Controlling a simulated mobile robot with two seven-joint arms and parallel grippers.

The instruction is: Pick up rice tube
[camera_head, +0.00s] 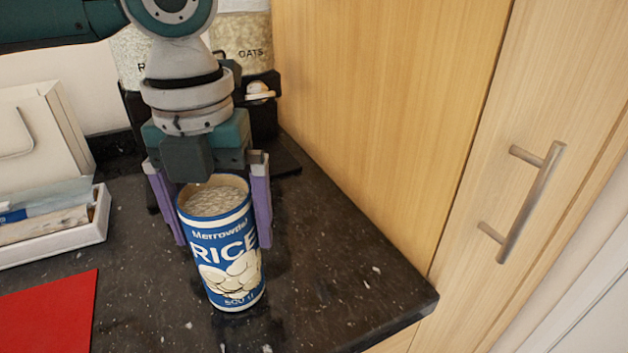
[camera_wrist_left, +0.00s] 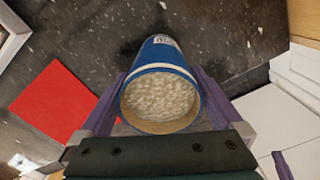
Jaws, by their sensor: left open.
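The rice tube (camera_head: 226,250) is a blue and white cylinder with an open top full of pale grains. It stands upright on the dark granite counter near its front corner. My left gripper (camera_head: 220,240) comes down from above and behind it, with one purple finger on each side of the tube. The fingers are open, and I cannot tell whether either touches the tube. In the left wrist view the tube (camera_wrist_left: 161,98) sits between the two fingers, its open top facing the camera.
A red mat (camera_head: 50,315) lies at the left. A white tray (camera_head: 75,238) with packets is behind it. Jars, one labelled OATS (camera_head: 243,45), stand at the back. A wooden cabinet (camera_head: 385,90) borders the counter on the right. The granite counter (camera_head: 340,270) is clear right of the tube.

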